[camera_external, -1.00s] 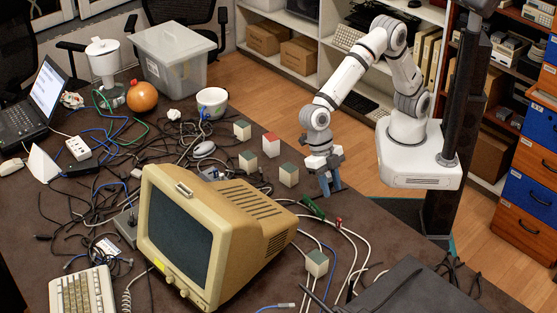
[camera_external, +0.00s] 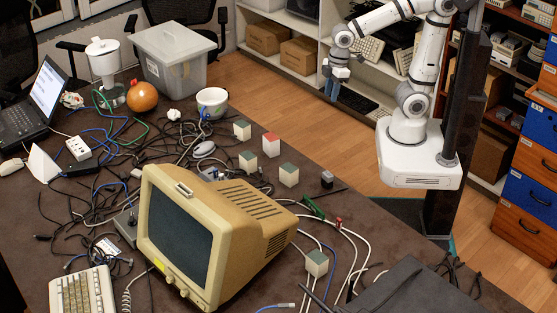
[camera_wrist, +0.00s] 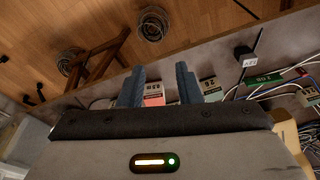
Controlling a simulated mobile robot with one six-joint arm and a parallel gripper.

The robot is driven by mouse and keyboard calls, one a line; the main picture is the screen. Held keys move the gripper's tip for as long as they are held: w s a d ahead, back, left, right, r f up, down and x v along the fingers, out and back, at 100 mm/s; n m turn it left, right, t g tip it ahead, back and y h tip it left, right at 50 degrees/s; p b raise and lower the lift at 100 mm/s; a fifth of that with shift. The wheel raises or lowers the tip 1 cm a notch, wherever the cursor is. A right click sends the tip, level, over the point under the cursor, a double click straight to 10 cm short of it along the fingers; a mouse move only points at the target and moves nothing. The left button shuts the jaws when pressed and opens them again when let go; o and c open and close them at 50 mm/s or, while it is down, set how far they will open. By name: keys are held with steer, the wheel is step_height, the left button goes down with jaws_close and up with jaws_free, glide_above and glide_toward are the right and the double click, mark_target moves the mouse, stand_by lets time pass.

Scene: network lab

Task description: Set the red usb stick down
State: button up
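A small red item (camera_external: 339,222), which may be the red usb stick, lies among white cables near the table's right edge, right of a green strip (camera_external: 313,206). It is too small to be sure. My gripper (camera_external: 333,86) is raised well above the table, beyond its far edge, and apart from the red item. In the wrist view my gripper (camera_wrist: 158,82) has its two blue fingers spread. A red-topped block (camera_wrist: 154,94) shows through the gap, further off on the table. I see nothing held between the fingers.
A small dark block (camera_external: 327,179) stands near the table's edge; its pale label shows in the wrist view (camera_wrist: 249,62). Several pale blocks, one red-topped (camera_external: 271,145), stand behind the beige monitor (camera_external: 205,235). Cables clutter the table (camera_external: 225,135). Shelves stand behind my arm.

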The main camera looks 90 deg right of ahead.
steer(key=s+d+f+m+h, duration=0.1)
steer(key=s+d+m, duration=0.4)
steer(key=d, duration=0.1)
steer(key=shift+s+d+f+t, duration=0.3)
steer(key=shift+d, duration=0.1)
step_height(320, 180, up, 7)
steer(key=p, duration=0.6)
steer(key=w+d+f+m+t+h+b, duration=0.1)
steer(key=w+f+b, duration=0.2)
steer(key=f+b, duration=0.6)
steer(key=w+d+f+t+b, duration=0.1)
steer(key=w+d+f+b, duration=0.15)
steer(key=f+b, duration=0.65)
steer(key=s+a+f+g+b, duration=0.1)
steer(key=s+a+f+b, duration=0.1)
steer(key=f+b, duration=0.5)
steer(key=s+a+f+g+b, duration=0.1)
steer(key=s+f+g+b, duration=0.1)
steer(key=f+b, duration=0.6)
step_height(320, 180, down, 4)
steer(key=shift+s+a+r+n+y, duration=0.15)
steer(key=shift+s+a+n+y, duration=0.2)
steer(key=shift+s, duration=0.4)
stand_by(1.8)
